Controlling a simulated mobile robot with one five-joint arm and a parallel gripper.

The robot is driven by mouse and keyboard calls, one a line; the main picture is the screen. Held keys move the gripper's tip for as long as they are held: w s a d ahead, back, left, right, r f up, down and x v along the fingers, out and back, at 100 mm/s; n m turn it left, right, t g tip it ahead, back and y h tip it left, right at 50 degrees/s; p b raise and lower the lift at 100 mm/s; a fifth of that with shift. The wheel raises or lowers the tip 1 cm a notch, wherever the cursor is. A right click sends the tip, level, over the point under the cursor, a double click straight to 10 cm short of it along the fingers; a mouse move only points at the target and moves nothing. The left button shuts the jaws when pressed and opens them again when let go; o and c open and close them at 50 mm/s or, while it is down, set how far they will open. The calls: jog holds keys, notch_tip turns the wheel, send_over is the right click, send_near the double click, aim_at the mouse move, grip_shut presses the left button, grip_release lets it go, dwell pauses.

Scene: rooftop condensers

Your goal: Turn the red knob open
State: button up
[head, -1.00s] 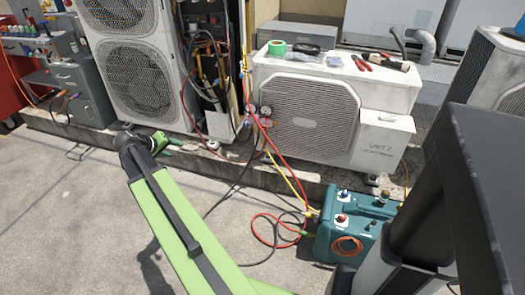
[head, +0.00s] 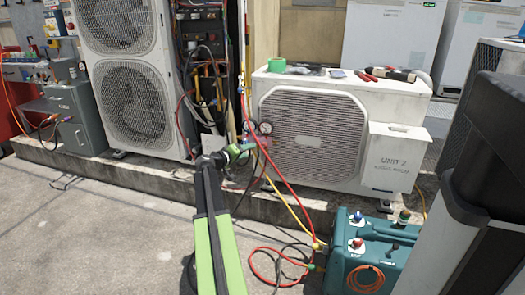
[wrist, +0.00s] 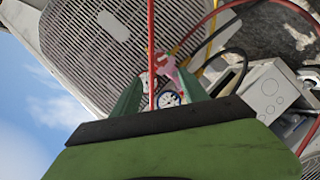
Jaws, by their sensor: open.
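A red-pink gauge manifold (head: 262,141) with round dials hangs in front of the left side of the white UNIT 2 condenser. In the wrist view the red-pink manifold body (wrist: 167,67) shows between the finger ends, with a dial (wrist: 168,99) nearer the palm; I cannot make out a separate knob on it. My gripper (head: 246,149) is open, just left of the manifold in the head view. Its green fingers (wrist: 160,75) appear empty; contact cannot be told.
Red and yellow hoses (head: 285,183) run from the manifold down to the teal machine (head: 340,262). The UNIT 2 condenser (head: 395,160) stands behind, with tools on top. A tall double-fan unit (head: 130,105) is at left. The paving at lower left is clear.

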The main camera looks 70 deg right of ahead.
aim_at(262, 147)
jog(key=b+x, duration=0.2)
jog(key=x, duration=1.1)
jog(key=shift+d+f+b, duration=0.1)
jog(key=shift+b, duration=0.2)
grip_shut()
jog(key=shift+w+f+n+h+b, duration=0.15)
jog(key=shift+f+n+h+b, duration=0.15)
jog(key=shift+n+b, duration=0.4)
jog(key=shift+r+n+g, duration=0.3)
jog(key=shift+g, duration=0.1)
